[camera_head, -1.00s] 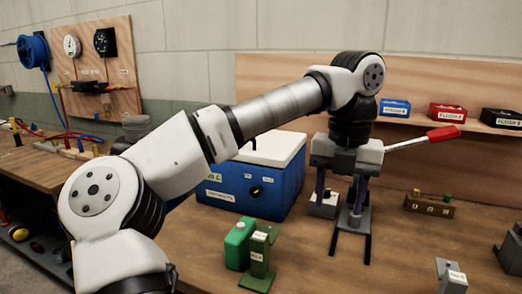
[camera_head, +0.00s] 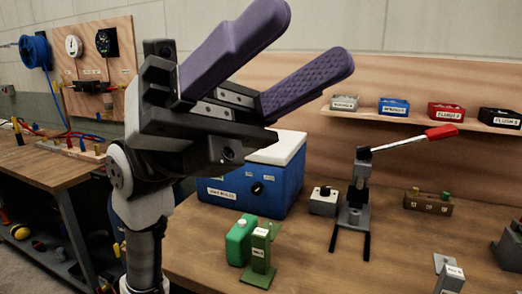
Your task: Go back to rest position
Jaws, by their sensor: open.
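My gripper (camera_head: 300,62) is raised high in the upper middle of the head view, close to the camera. Its two purple fingers are spread apart and point up and to the right, with nothing between them. My arm stands folded upright at the left of the workbench (camera_head: 320,255). The gripper hides part of the wall and of the blue cooler box (camera_head: 285,190) behind it.
On the bench stand a lever press with a red handle (camera_head: 442,132), a green canister (camera_head: 238,240), a green stand (camera_head: 260,255) and a small block rack (camera_head: 428,202). A shelf (camera_head: 420,117) with several small bins runs along the back. A second bench (camera_head: 50,165) is at left.

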